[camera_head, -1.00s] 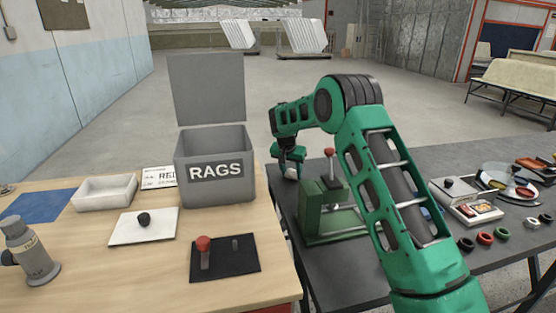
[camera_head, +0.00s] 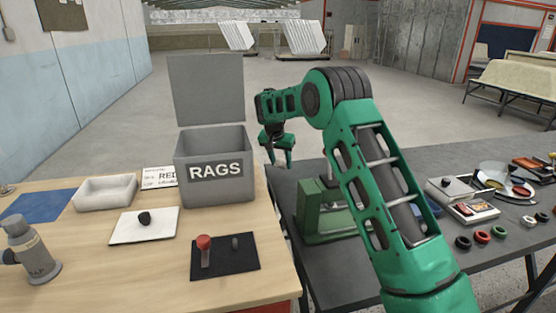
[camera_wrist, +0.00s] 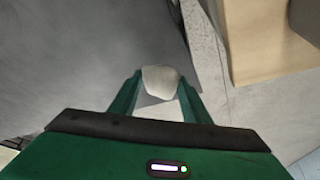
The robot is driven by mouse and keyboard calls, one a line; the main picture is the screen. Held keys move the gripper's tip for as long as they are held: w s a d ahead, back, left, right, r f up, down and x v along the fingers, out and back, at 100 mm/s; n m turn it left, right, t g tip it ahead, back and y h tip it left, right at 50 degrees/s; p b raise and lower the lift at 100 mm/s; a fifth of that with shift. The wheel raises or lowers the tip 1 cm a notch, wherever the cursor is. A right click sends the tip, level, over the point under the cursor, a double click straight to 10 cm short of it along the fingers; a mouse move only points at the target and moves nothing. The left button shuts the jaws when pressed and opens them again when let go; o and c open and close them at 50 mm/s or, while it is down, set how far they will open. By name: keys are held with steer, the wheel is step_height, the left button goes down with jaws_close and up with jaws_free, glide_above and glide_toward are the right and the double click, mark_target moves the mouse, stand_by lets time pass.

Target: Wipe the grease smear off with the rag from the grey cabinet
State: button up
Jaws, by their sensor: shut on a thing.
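My gripper (camera_head: 279,163) points down over the gap between the wooden table and the dark table, to the right of the grey RAGS cabinet (camera_head: 218,195). The cabinet's lid (camera_head: 206,88) stands open at the back; its inside is mostly hidden. In the wrist view my gripper (camera_wrist: 161,85) is shut on a small pale, whitish piece (camera_wrist: 160,78), which looks like the rag. I cannot make out a grease smear in either view.
The wooden table (camera_head: 110,285) holds a white tray (camera_head: 105,192), a white plate with a black knob (camera_head: 143,227), a black plate with a red-knobbed lever (camera_head: 225,258) and a grey bottle (camera_head: 30,252). A green press (camera_head: 320,215) stands on the dark table (camera_head: 285,185).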

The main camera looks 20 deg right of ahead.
steer(key=shift+r, duration=1.25)
